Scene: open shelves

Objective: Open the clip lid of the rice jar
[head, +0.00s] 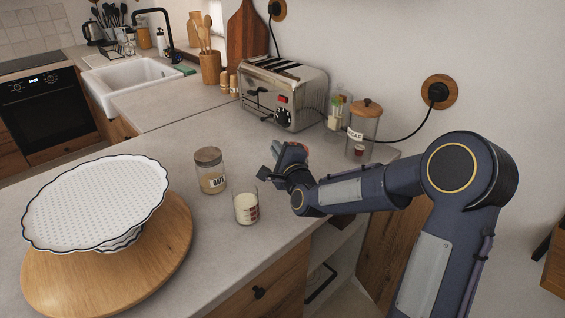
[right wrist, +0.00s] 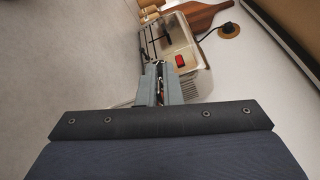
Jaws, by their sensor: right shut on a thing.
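My right gripper (head: 291,155) is over the worktop, right of the glass jar with a wooden lid (head: 210,172) and in front of the toaster. Its fingers also show in the right wrist view (right wrist: 160,78), close together on something small and dark that I cannot make out. A reddish bit shows beside the fingers in the head view. I cannot clearly identify a clip-lid rice jar; the gripper may hide it. A glass with white contents and red markings (head: 246,208) stands near the front edge. My left gripper is not in view.
The toaster (head: 283,95) stands behind my right gripper. A lidded glass canister (head: 364,128) is at the back right. A white scalloped stand (head: 95,200) sits on a round wooden board (head: 165,255) at the left. The worktop (head: 130,140) is clear behind the stand.

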